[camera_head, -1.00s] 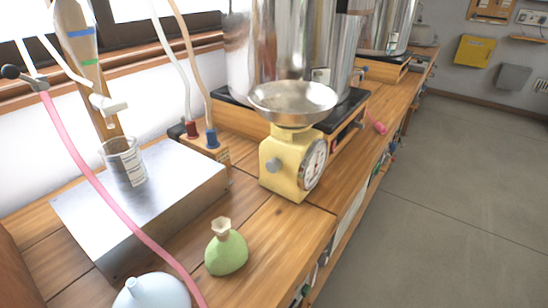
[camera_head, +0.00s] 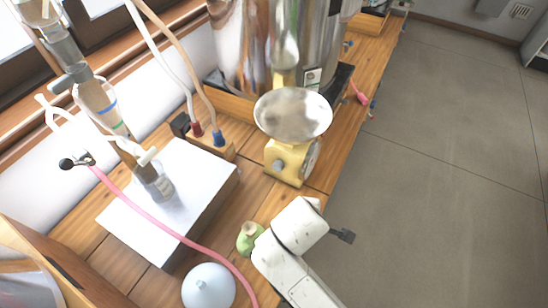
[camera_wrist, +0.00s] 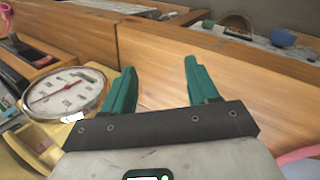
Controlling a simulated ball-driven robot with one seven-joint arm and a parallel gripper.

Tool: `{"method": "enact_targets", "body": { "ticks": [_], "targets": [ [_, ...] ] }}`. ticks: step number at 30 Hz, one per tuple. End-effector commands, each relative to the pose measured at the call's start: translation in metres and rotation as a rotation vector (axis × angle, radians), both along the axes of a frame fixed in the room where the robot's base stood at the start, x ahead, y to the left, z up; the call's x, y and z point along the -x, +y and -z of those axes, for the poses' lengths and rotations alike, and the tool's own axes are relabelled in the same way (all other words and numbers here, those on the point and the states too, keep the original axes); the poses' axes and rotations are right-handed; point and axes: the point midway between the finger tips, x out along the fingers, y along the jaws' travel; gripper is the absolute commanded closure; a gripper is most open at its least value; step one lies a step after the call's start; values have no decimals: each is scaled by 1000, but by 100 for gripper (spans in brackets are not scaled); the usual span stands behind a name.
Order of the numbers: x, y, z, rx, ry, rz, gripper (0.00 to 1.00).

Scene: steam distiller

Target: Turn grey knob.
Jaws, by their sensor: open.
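A yellow kitchen scale (camera_head: 291,163) with a metal bowl (camera_head: 293,113) stands near the bench's right edge. A round grey knob (camera_head: 278,166) is on its left face in the head view; the dial is on its right face. In the wrist view the dial (camera_wrist: 64,92) is at the left, and the knob does not show. My gripper (camera_wrist: 160,66) has its teal fingers apart with nothing between them, to the right of the dial in that view. In the head view my white arm is in front of the scale, with a gap; the fingertips are not clear there.
A green flask (camera_head: 249,238) is close beside my arm. A pale blue round vessel (camera_head: 208,289) is at the front. A pink hose (camera_head: 165,222) crosses over a metal box (camera_head: 196,187) bearing a glass beaker. Open floor (camera_head: 440,200) lies right of the bench.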

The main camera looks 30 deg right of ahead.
Motion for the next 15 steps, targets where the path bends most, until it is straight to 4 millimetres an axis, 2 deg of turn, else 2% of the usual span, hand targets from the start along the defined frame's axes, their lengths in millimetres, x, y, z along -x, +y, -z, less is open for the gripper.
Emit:
{"method": "enact_targets", "body": {
  "ticks": [3, 9, 15],
  "targets": [
    [-26, 25, -13, 255, 101, -268, 41],
    [-63, 72, -51, 725, 288, -664, 41],
    [-80, 104, -78, 1014, 414, -839, 41]
  ]
}}
